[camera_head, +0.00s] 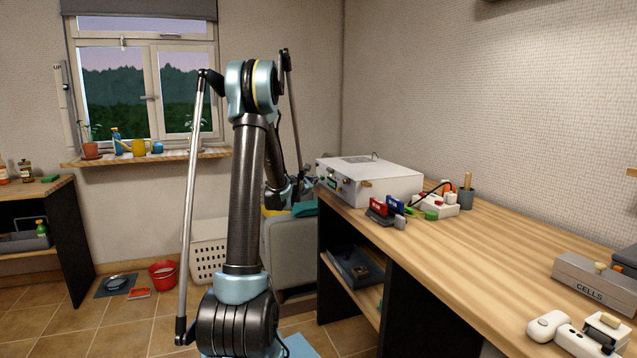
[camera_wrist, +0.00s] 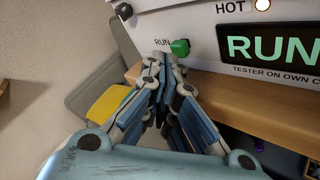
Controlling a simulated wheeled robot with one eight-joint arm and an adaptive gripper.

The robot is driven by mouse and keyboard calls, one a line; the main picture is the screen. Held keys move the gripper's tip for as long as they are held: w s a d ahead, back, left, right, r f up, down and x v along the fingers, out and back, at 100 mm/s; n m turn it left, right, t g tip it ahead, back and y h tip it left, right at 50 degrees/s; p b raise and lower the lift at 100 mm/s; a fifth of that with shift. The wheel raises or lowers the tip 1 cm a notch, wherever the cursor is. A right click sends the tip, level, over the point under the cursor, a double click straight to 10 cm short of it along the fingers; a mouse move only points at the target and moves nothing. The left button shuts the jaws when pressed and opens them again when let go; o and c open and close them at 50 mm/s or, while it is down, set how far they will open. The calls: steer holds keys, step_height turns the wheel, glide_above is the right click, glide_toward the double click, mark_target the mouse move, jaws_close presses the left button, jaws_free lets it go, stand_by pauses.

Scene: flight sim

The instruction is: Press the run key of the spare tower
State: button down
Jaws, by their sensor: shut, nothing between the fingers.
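A white box (camera_head: 385,184) stands on the far end of the wooden bench. In the wrist view its front panel (camera_wrist: 195,15) has a green key (camera_wrist: 180,47) beside the label RUN. Its display (camera_wrist: 275,47) shows RUN in green letters, above the words "TESTER ON OWN C…", cut off at the edge. A lamp (camera_wrist: 263,5) next to the word HOT glows pale. My gripper (camera_wrist: 166,58) is shut and empty, its tips just below and left of the green key. I cannot tell whether they touch it. In the head view my gripper (camera_head: 308,186) is by the box's front.
Red and blue blocks (camera_head: 386,206), a white power strip (camera_head: 440,206) and a dark cup (camera_head: 466,198) are near the box on the bench (camera_head: 480,250). A grey CELLS holder (camera_head: 590,284) is nearer. A grey bin-like seat (camera_head: 288,245) stands below my arm.

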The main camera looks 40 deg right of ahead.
steer(key=shift+s+d, duration=0.1)
steer(key=shift+d, duration=0.35)
stand_by(0.6)
steer(key=shift+a, duration=0.2)
steer(key=shift+w+a, duration=0.25)
steer(key=shift+a, duration=0.45)
steer(key=shift+a, duration=0.15)
steer(key=shift+w+a, duration=0.2)
steer(key=shift+a, duration=0.55)
steer(key=shift+w+a, duration=0.15)
steer(key=shift+a, duration=0.65)
steer(key=shift+w+a, duration=0.2)
steer(key=shift+a, duration=0.55)
